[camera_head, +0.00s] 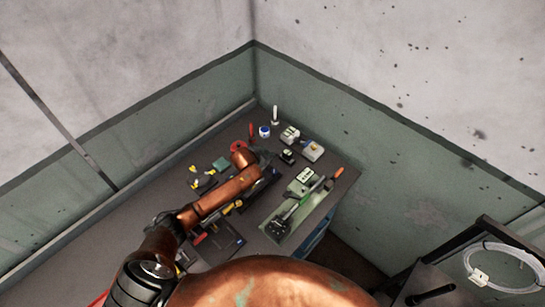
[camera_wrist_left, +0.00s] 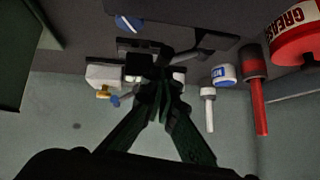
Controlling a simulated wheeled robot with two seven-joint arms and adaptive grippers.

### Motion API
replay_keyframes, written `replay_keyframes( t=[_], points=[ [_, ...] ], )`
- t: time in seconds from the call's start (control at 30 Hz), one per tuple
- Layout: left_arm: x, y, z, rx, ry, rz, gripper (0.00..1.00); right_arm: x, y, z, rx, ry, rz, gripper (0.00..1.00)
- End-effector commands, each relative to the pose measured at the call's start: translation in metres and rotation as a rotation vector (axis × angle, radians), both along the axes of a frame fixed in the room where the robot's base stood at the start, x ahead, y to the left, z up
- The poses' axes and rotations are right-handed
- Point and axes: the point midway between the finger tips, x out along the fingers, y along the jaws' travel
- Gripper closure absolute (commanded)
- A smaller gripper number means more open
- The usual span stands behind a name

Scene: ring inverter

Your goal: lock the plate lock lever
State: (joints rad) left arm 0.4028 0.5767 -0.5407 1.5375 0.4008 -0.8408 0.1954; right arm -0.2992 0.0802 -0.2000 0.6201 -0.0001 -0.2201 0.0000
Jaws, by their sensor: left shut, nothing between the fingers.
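My left gripper (camera_head: 267,157) is at the far part of the workbench, beside a small dark block (camera_head: 287,156). In the left wrist view its fingers (camera_wrist_left: 163,82) are shut with nothing between them. A dark block (camera_wrist_left: 138,66) with a pale face is just behind the fingertips, and a grey bar-like handle (camera_wrist_left: 205,42) is near them. I cannot tell whether this handle is the plate lock lever, nor whether the fingers touch it. The fingers hide part of this area. My right gripper is not in view.
A green tray (camera_head: 280,232) with tools lies at right. The left bench surface (camera_head: 120,215) is clear.

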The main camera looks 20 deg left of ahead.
Motion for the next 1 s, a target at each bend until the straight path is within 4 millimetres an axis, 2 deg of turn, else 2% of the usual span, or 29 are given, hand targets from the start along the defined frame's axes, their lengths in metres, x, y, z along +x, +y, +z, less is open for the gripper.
replay_keyframes(
  t=[0.53,0.67,0.93,1.0],
  points=[
    [0.002,0.004,0.006,0.000,-0.001,-0.001,1.00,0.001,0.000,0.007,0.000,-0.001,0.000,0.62],
    [0.001,0.001,0.016,0.000,-0.001,-0.002,1.00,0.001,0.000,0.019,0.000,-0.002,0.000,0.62],
    [-0.001,-0.012,0.048,0.000,0.000,-0.003,1.00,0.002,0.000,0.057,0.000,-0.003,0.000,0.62],
    [-0.013,-0.010,0.051,0.000,-0.003,-0.005,1.00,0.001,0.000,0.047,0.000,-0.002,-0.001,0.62]
  ],
)
